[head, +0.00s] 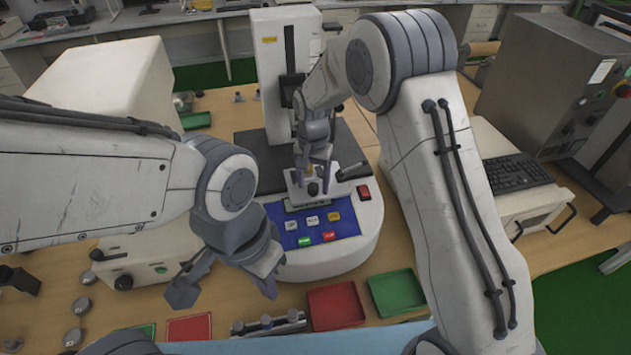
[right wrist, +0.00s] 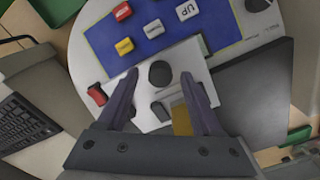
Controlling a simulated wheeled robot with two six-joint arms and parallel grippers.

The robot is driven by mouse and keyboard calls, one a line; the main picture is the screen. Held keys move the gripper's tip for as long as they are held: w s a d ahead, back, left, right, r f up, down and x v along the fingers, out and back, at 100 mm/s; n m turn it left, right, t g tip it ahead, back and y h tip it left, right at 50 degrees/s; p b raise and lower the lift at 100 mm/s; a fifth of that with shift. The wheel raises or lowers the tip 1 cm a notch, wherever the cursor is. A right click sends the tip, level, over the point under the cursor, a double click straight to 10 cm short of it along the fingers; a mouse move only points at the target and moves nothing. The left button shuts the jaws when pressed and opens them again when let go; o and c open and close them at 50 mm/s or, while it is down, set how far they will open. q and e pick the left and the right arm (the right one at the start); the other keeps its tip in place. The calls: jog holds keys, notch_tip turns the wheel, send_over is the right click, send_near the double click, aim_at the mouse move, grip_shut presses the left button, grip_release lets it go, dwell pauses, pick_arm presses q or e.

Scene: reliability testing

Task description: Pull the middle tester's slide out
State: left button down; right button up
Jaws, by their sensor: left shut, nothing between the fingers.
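The middle tester (head: 330,255) is a white machine with a tall column and a rounded base. Its slide (head: 325,183) is a pale plate with a round black knob (head: 313,188), above the blue button panel (head: 315,224). The right wrist view shows the slide (right wrist: 188,62) and the knob (right wrist: 160,73) close up. My right gripper (right wrist: 161,82) is open over the slide, with a finger to either side of the knob and visible gaps; it also shows in the head view (head: 312,188). My left gripper (head: 225,288) is shut and empty, in front and left of the tester.
Red trays (head: 335,305) and green trays (head: 397,292) lie along the front of the table. A white box-shaped machine (head: 110,85) stands left. A grey machine (head: 545,75) and a keyboard (head: 515,174) are at the right. A red switch (head: 364,192) sits beside the slide.

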jog(key=shift+r, duration=0.4)
notch_tip(320, 180, up, 10)
jog(key=b, duration=0.2)
jog(key=shift+f, duration=0.2)
jog(key=s+a+r+n, duration=0.2)
jog(key=s+n, duration=0.1)
jog(key=s, duration=0.5)
jog(key=s+a+r+n, duration=0.1)
jog(key=s+n, duration=0.2)
jog(key=s, duration=0.6)
jog(key=s+d+f+n, duration=0.1)
jog(key=s+n, duration=0.2)
jog(key=s, duration=0.4)
jog(key=s+d+f+n+y, duration=0.1)
jog(key=s+d+f+n, duration=0.1)
jog(key=s, duration=0.5)
jog(key=shift+s+d+n, duration=0.15)
jog(key=shift+s+n, duration=0.2)
jog(key=shift+n, duration=0.35)
